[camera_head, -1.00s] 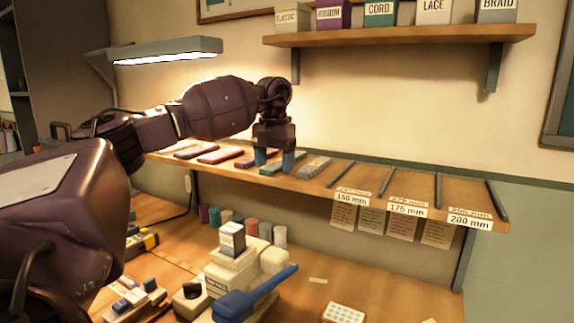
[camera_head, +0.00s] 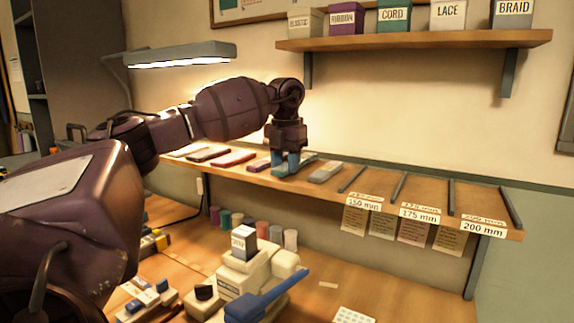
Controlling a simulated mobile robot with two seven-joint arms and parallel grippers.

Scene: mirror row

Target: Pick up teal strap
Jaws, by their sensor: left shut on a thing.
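The teal strap (camera_head: 306,162) lies on the sloped wooden shelf in the middle of the row. My left gripper (camera_head: 286,165) points down over it. Its light blue fingertips are shut on the strap, which shows on either side of them. The strap appears to be at shelf level; I cannot tell whether it is lifted. My right gripper is not in view.
A grey strap (camera_head: 325,172) lies close to the right, and a purple one (camera_head: 259,164) and a red one (camera_head: 234,158) to the left. Dividers and size labels (camera_head: 419,214) fill the shelf's right part. A lamp (camera_head: 180,56) hangs above left. Labelled boxes stand on the upper shelf (camera_head: 420,42).

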